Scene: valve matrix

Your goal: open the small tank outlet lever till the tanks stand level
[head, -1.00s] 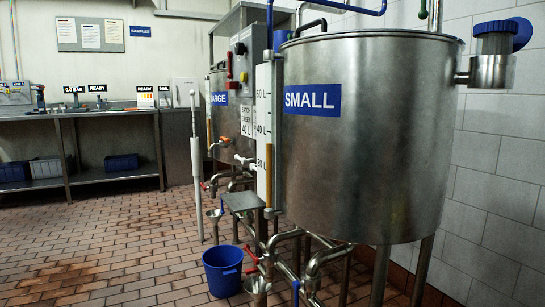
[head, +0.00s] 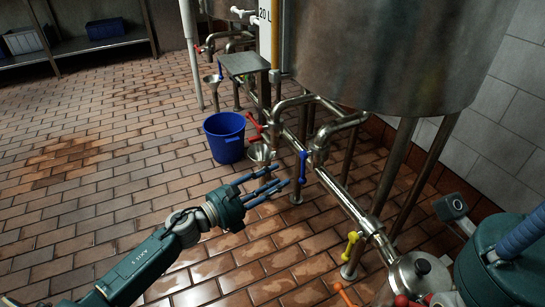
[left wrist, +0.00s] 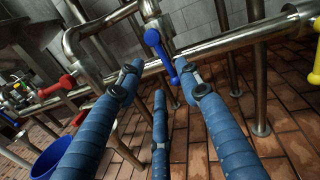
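The small tank (head: 385,60) is a steel drum at top right in the head view, cut off by the upper edge. On the pipework below it hangs a blue lever (head: 302,168), pointing down; it also shows in the left wrist view (left wrist: 160,52). I cannot tell for sure that it is the small tank outlet lever. My left gripper (head: 272,186) is open and empty, its blue fingers spread just left of the blue lever and apart from it. In the left wrist view the fingers (left wrist: 160,85) point towards the lever. My right gripper is not in view.
A red lever (head: 255,128) sits left of the blue one, above a steel funnel (head: 261,154). A blue bucket (head: 225,140) stands on the tiles. A yellow lever (head: 350,246) and an orange one (head: 346,293) sit lower right. The left floor is open.

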